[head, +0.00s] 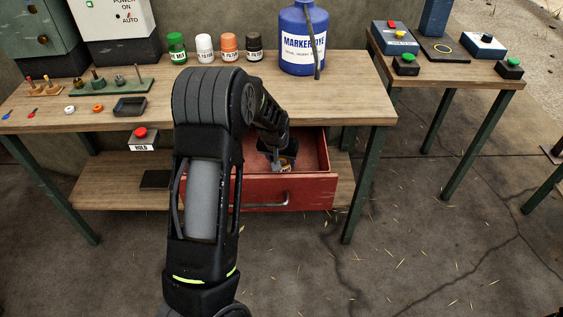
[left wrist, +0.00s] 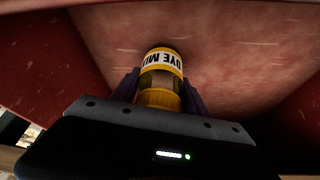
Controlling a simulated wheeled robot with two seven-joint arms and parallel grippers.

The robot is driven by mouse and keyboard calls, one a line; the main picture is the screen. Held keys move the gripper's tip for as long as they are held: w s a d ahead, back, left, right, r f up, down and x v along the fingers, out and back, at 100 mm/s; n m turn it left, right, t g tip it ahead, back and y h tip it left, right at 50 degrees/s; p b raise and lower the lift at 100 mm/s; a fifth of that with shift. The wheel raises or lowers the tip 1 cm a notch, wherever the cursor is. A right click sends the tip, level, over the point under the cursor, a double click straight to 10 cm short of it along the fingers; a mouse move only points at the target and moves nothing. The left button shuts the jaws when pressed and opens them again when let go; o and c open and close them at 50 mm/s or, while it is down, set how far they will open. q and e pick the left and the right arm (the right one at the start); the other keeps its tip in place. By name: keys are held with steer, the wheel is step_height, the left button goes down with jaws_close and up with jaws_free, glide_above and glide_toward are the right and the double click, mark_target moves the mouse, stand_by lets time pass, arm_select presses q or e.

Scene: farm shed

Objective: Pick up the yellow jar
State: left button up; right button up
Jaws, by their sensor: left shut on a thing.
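The yellow jar (left wrist: 160,97) shows in the left wrist view, with a white label reading "DYE MI" and the rest turned away. It is between the two fingers of my left gripper (left wrist: 162,88), which is shut on it. The jar is inside the open red drawer (head: 290,192) under the workbench. In the head view my left gripper (head: 276,160) reaches down into the drawer, and the jar is mostly hidden there. I cannot tell whether the jar touches the drawer floor. My right gripper is not in view.
The workbench (head: 350,98) top lies above the drawer. It holds green, white, orange and black jars, a blue marker dye jug (head: 303,40) and a peg rack. A red button box (head: 142,138) sits on the lower shelf. A side table (head: 450,73) with button boxes stands right.

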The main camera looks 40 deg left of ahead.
arm_select(q)
step_height(320, 180, up, 10)
steer(key=shift+r, duration=0.1)
stand_by(0.4)
stand_by(0.5)
